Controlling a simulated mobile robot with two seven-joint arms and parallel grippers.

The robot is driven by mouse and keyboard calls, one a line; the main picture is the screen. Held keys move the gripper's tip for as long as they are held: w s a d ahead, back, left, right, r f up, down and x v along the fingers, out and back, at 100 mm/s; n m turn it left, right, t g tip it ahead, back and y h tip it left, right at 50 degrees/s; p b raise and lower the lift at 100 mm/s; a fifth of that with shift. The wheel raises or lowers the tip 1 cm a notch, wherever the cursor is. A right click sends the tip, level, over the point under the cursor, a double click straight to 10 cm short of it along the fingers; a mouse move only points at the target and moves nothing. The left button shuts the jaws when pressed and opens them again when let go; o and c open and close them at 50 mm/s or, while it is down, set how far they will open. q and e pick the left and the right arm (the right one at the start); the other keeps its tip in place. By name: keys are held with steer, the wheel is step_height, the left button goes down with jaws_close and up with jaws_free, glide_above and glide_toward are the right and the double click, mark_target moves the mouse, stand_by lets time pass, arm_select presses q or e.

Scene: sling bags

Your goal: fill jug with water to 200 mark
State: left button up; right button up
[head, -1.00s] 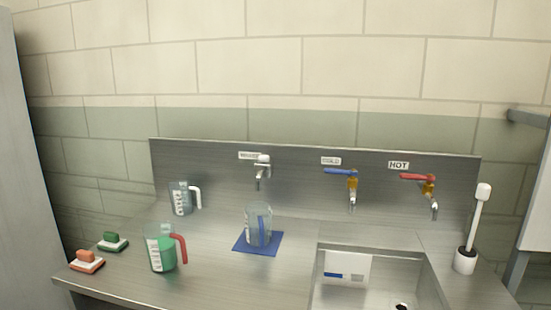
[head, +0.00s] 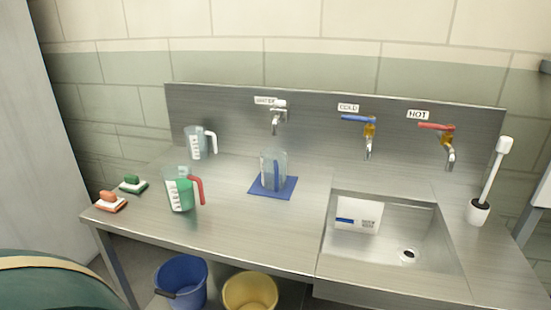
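A clear jug with a white handle (head: 200,143) stands at the back left of the counter. A jug with a red handle (head: 182,191) stands at the front left with green contents. A cold tap with a blue lever (head: 366,134) and a hot tap with a red lever (head: 446,143) are on the backsplash. Neither gripper shows in the head view.
A steel sink (head: 425,229) with a small white sign (head: 358,216) is at right, with a brush in a holder (head: 480,210) beside it. Two soap-like blocks lie at left. A blue bucket (head: 181,284) and yellow bucket (head: 250,292) stand below. The front middle counter is clear.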

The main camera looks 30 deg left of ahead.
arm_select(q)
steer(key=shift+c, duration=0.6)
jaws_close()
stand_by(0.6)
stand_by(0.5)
